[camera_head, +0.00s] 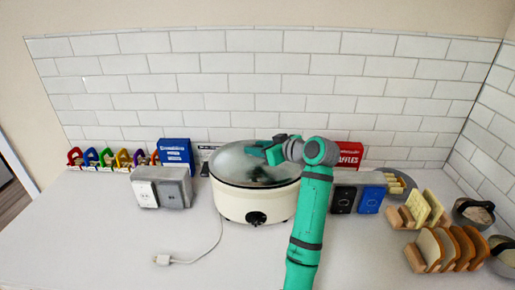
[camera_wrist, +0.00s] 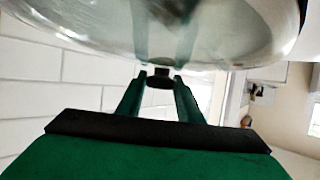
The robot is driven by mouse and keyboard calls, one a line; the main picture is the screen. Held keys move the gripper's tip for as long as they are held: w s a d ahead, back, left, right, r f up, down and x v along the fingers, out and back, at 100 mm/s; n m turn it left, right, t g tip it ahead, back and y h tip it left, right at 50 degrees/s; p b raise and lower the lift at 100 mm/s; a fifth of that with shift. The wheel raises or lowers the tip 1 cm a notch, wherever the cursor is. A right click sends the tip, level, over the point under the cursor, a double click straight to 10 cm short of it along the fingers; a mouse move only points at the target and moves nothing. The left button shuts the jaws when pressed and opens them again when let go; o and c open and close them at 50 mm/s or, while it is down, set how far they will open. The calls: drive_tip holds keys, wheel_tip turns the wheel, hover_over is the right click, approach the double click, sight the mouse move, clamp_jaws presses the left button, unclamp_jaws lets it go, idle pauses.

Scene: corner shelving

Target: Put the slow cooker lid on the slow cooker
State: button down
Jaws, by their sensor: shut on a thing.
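The cream slow cooker (camera_head: 257,204) stands upright on the counter with a black knob on its front. The clear glass lid (camera_head: 231,164) lies over the top of the cooker, its rim close to the cooker's rim. I cannot tell whether it is fully seated. My gripper (camera_head: 264,151) is above the lid and shut on its handle, which my gripper mostly hides in the head view. In the wrist view the lid (camera_wrist: 215,35) fills the top, and its dark knob lies between my gripper's fingers (camera_wrist: 158,82).
A grey outlet box (camera_head: 174,193) and a blue box (camera_head: 177,152) are left of the cooker. A red box (camera_head: 349,154), dark and blue packs and bread racks (camera_head: 447,250) are at right. A white cord (camera_head: 190,260) lies in front.

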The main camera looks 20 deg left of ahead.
drive_tip(key=shift+d, duration=0.1)
drive_tip(key=c, duration=1.2)
unclamp_jaws()
drive_tip(key=shift+s, duration=0.1)
drive_tip(key=shift+o, duration=0.2)
drive_tip(key=shift+d, duration=0.1)
